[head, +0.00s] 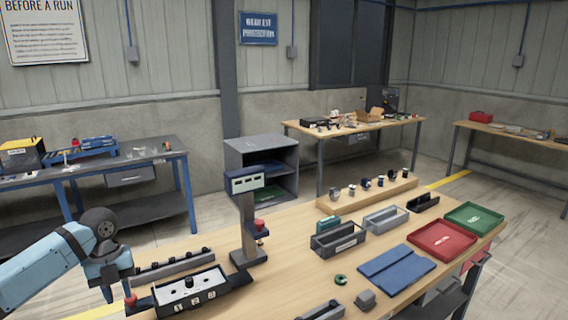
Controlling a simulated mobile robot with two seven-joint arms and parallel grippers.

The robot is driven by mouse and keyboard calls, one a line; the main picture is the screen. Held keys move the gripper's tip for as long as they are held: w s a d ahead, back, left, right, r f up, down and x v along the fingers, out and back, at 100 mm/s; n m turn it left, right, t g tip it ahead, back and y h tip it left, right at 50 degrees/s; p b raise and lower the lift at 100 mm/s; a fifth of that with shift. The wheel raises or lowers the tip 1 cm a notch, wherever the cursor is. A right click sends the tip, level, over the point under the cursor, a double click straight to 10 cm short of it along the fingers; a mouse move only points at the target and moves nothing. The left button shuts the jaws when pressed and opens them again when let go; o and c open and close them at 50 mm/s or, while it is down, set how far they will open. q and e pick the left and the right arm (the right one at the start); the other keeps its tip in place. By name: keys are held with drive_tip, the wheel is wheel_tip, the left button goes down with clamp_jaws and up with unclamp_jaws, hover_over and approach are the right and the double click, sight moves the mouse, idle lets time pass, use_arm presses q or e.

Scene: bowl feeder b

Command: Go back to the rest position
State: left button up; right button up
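My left arm comes in from the left, and its gripper (117,286) points down at the left end of the wooden workbench (290,270). Its two fingers look spread apart, with nothing clearly seen between them. A small red knob-like part (131,299) shows just below the right finger; I cannot tell whether they touch. A black-framed tray with a pale top (190,291) lies just right of the gripper. My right gripper is not in view.
A dark stand with a display (246,183) rises behind the tray. A dark rail (172,266) lies beside it. Grey bins (338,239), a blue mat (396,268), a red tray (441,239) and a green tray (474,218) occupy the right side. The bench's middle is mostly clear.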

use_arm(q)
drive_tip(key=s+a+r+n+y, duration=0.1)
drive_tip(key=s+a+r, duration=0.15)
drive_tip(key=a, duration=0.65)
drive_tip(key=s+f+n+t, duration=0.3)
drive_tip(key=f+n, duration=0.2)
drive_tip(key=f, duration=0.5)
drive_tip(key=s+f+n+t, duration=0.2)
drive_tip(key=s+f+n, duration=0.2)
drive_tip(key=f, duration=0.6)
drive_tip(key=s+d+f+n+t, duration=0.2)
drive_tip(key=s+f+n+t, duration=0.3)
drive_tip(key=s, duration=0.6)
drive_tip(key=s+d+f+n+h, duration=0.1)
drive_tip(key=s+d+n+h, duration=0.15)
drive_tip(key=s, duration=0.55)
drive_tip(key=d+n+t+p, duration=0.2)
drive_tip(key=d+n, duration=0.7)
drive_tip(key=d, duration=1.3)
drive_tip(key=shift+s+d+r+t+h+p, duration=0.2)
drive_tip(key=shift+s+d+t+h+p, duration=0.1)
drive_tip(key=shift+s+h+p, duration=0.1)
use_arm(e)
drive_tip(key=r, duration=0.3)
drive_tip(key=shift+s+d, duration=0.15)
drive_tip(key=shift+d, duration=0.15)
